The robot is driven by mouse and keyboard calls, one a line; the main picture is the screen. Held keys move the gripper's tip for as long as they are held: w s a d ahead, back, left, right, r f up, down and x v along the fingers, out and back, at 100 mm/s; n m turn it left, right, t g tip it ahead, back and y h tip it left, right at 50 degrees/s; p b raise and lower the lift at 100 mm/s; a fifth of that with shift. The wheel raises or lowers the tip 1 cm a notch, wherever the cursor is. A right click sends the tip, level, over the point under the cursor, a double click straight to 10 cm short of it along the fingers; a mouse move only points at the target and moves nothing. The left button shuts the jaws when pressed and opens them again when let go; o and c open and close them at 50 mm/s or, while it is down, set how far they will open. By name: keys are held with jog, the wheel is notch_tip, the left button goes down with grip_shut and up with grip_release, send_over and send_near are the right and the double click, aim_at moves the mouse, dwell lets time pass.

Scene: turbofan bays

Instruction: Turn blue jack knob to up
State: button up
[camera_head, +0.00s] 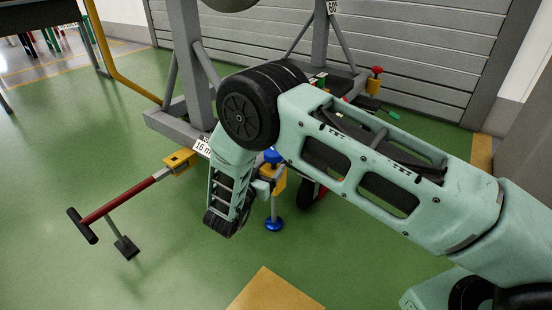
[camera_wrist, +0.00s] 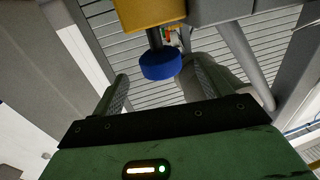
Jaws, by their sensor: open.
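The blue jack knob (camera_head: 272,156) sits at the top of a jack in a yellow bracket (camera_head: 279,183), partly hidden behind my arm. The jack's blue foot (camera_head: 274,224) is at the floor. In the wrist view the blue knob (camera_wrist: 160,66) hangs from a dark stem beside a yellow block (camera_wrist: 150,14). My gripper (camera_wrist: 160,82) is open, with one finger left and one right of the knob in the picture. No finger visibly touches it, and the depth gap is unclear. In the head view my gripper (camera_head: 264,180) is beside the jack, its fingers mostly hidden.
A grey stand frame (camera_head: 180,128) rises behind the jack. A red tow bar (camera_head: 118,200) with a black handle extends left from it. A red knob (camera_head: 376,70) stands at the back right, before a grey shutter (camera_head: 420,50). Green floor is clear at front left.

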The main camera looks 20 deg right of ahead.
aim_at(274, 156)
jog(key=b+x, duration=0.2)
jog(key=x, duration=0.4)
jog(key=shift+d+f, duration=0.1)
jog(key=shift+f, duration=0.05)
jog(key=shift+r+b+x, duration=0.2)
jog(key=shift+b+x, duration=0.25)
jog(key=shift+x, duration=0.4)
jog(key=c, duration=1)
